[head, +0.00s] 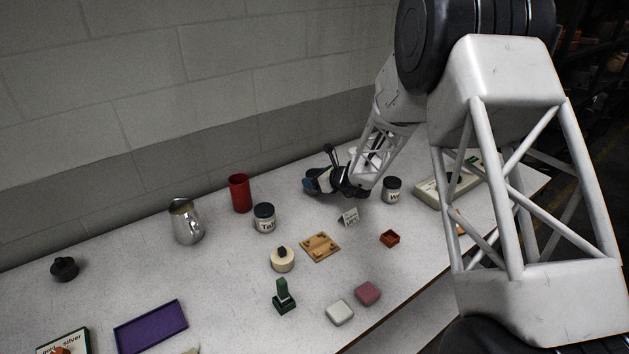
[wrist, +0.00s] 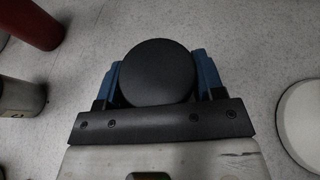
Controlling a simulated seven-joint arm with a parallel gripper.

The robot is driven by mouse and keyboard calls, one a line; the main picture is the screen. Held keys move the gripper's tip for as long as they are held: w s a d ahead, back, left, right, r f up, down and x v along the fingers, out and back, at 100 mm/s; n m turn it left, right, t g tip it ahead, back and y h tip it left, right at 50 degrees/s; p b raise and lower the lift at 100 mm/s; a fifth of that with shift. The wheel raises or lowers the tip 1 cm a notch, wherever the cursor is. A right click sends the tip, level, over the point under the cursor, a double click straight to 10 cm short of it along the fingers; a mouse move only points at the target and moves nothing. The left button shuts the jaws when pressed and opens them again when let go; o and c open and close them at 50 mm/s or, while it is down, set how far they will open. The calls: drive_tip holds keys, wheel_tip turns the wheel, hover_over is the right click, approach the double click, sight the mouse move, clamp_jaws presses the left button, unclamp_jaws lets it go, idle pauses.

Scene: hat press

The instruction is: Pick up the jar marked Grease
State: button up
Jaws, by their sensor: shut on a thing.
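My gripper (head: 320,181) is at the back of the table, between the red cup and the jar whose label starts with "W". In the wrist view its blue fingers stand on both sides of a round black lid (wrist: 157,70), shut on that black-lidded jar. The jar's label is hidden in both views, and I cannot tell whether its base touches the table. A jar with a label starting "Ta" (head: 264,218) stands to the left. The jar with the "W" label (head: 391,190) stands to the right. I can read "Grease" on no jar.
The red cup (head: 240,193) and a metal pitcher (head: 187,222) stand at the left. A small sign (head: 349,217), a wooden board (head: 320,246) and a brown box (head: 390,239) lie in front. A pale round thing (wrist: 302,116) is right of the gripper in the wrist view.

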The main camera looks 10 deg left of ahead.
sight(315, 173)
drive_tip(key=shift+r, duration=0.5)
wheel_tip(315, 173, up, 3)
drive_tip(key=shift+s+f, duration=0.15)
drive_tip(key=shift+f, duration=0.05)
drive_tip(key=s+d, duration=0.3)
drive_tip(key=s, duration=0.4)
drive_tip(key=s+d+r, duration=0.1)
drive_tip(key=s+d, duration=0.2)
drive_tip(key=s, duration=0.4)
drive_tip(key=shift+s+r, duration=0.15)
drive_tip(key=shift+s, duration=0.15)
